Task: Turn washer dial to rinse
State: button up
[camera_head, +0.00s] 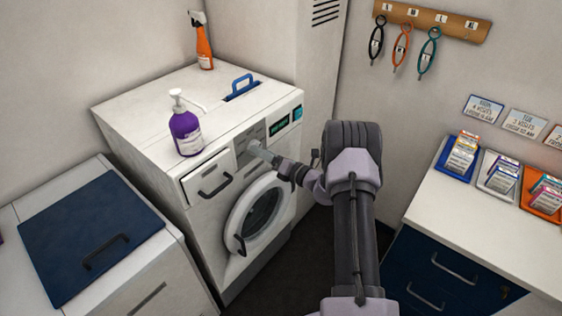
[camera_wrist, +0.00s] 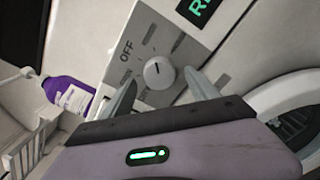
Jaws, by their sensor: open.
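The white washer (camera_head: 215,165) stands against the back wall, with a round door and a control panel at its upper front. The washer dial (camera_wrist: 158,72) is a round light knob on a grey plate marked "OFF". My gripper (camera_wrist: 161,88) is open, with one finger on each side of the dial. I cannot tell whether the fingers touch it.
A lit display (camera_wrist: 199,8) sits beside the dial plate and shows part of a word starting with "R". A purple pump bottle (camera_head: 186,132) and an orange spray bottle (camera_head: 203,45) stand on the washer. A counter (camera_head: 480,212) with card trays is at the right.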

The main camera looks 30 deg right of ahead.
jog(key=p+v, duration=0.1)
jog(key=v, duration=1.4)
jog(key=shift+s+p, duration=0.3)
jog(key=shift+d+r, duration=0.1)
jog(key=shift+d, duration=0.05)
jog(key=s+a+r+n+g+y+b, duration=0.25)
jog(key=a+r+n+g, duration=0.35)
jog(key=a+n, duration=0.45)
jog(key=s+a+r+n+g+y+b, duration=0.25)
jog(key=a+r+n+g, duration=0.35)
jog(key=a, duration=0.8)
jog(key=s+a+n+h+b, duration=0.2)
jog(key=s+n+h, duration=0.2)
jog(key=s+n, duration=0.5)
jog(key=s+a+r+n+h+b, duration=0.1)
jog(key=s+n+h, duration=0.4)
jog(key=s+n, duration=0.5)
jog(key=shift+s+a+r+n+t+b, duration=0.25)
jog(key=shift+a+n+t+b, duration=0.2)
jog(key=shift+a+n, duration=0.25)
